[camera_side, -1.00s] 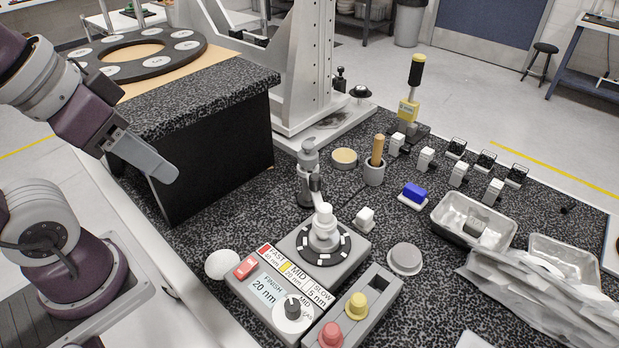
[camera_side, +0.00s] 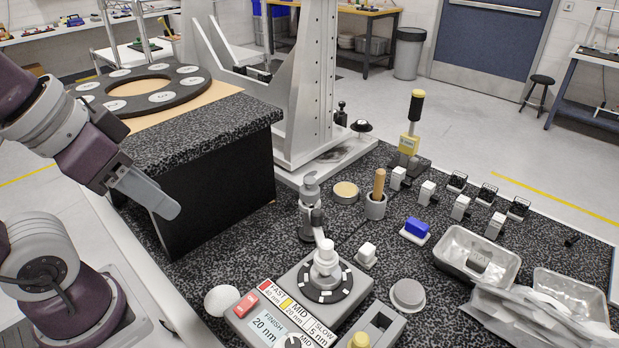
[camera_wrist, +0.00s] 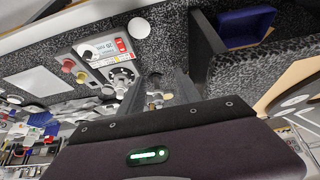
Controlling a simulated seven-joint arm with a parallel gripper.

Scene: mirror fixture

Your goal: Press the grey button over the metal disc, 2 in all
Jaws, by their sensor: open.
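A round grey button (camera_side: 408,292) sits on a slightly wider metal-grey disc on the speckled bench, right of the polishing machine, in the side view. My gripper (camera_side: 170,210) is far to its left, raised beside the black-sided stand and touching nothing. In the wrist view its two fingers (camera_wrist: 160,78) are apart with nothing between them. I cannot pick out the grey button for sure in the wrist view.
The polishing machine (camera_side: 262,322) with its display is left of the button; it also shows in the wrist view (camera_wrist: 100,48). A metal tray (camera_side: 450,248), a blue block (camera_side: 416,227) and a wooden-handled tool (camera_side: 379,183) stand behind. A yellow button (camera_side: 359,341) is in front.

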